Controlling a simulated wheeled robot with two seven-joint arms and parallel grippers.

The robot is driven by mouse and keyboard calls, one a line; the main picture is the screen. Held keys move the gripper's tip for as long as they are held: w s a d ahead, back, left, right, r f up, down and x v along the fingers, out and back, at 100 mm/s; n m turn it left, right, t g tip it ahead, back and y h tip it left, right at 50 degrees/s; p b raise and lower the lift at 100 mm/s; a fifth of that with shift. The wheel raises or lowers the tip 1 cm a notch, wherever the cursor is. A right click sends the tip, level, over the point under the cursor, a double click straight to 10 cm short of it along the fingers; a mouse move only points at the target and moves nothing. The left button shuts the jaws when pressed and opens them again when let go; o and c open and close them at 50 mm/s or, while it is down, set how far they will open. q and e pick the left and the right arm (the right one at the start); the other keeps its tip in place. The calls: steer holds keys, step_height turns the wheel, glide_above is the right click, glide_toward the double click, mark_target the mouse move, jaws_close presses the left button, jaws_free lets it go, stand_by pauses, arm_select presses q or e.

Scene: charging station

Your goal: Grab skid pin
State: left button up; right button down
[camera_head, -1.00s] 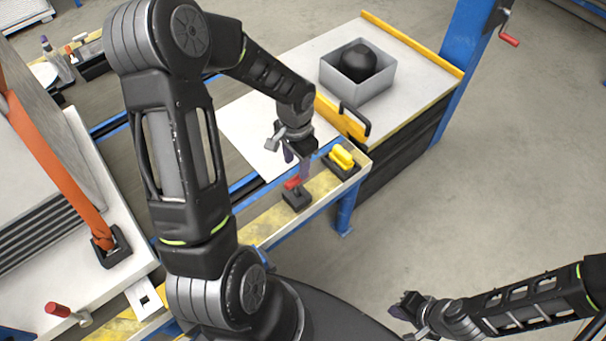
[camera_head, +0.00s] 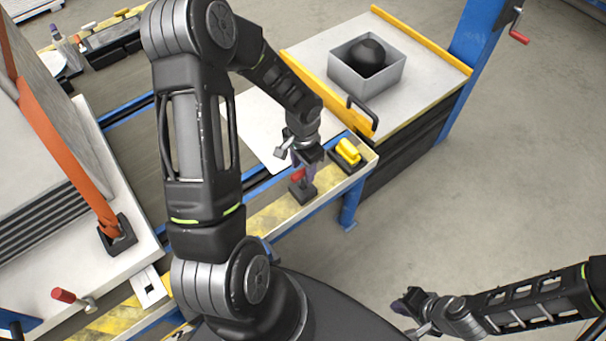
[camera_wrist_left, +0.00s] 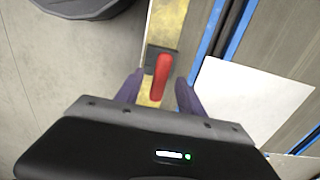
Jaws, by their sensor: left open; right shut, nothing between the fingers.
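A red-handled pin (camera_head: 297,175) stands at a dark block (camera_head: 303,192) on the yellow rail of the blue frame. The left wrist view shows its red handle (camera_wrist_left: 161,76) between and just beyond the two purple fingertips. My left gripper (camera_head: 303,162) is open right over the handle, with a finger to either side and gaps between. It partly hides the handle in the head view. A second red-handled pin (camera_head: 63,296) lies at the left table's front edge. My right gripper (camera_head: 405,303) is shut and empty over the floor at lower right.
A yellow object (camera_head: 347,152) in a black holder sits on the rail just right of the pin. Behind is a white table with a grey box (camera_head: 367,82) holding a black ball. Floor at right is clear.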

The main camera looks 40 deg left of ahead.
mark_target(303, 182)
arm_select(q)
step_height(303, 182, down, 3)
steer(key=shift+r, duration=0.1)
stand_by(0.6)
jaws_close()
stand_by(0.5)
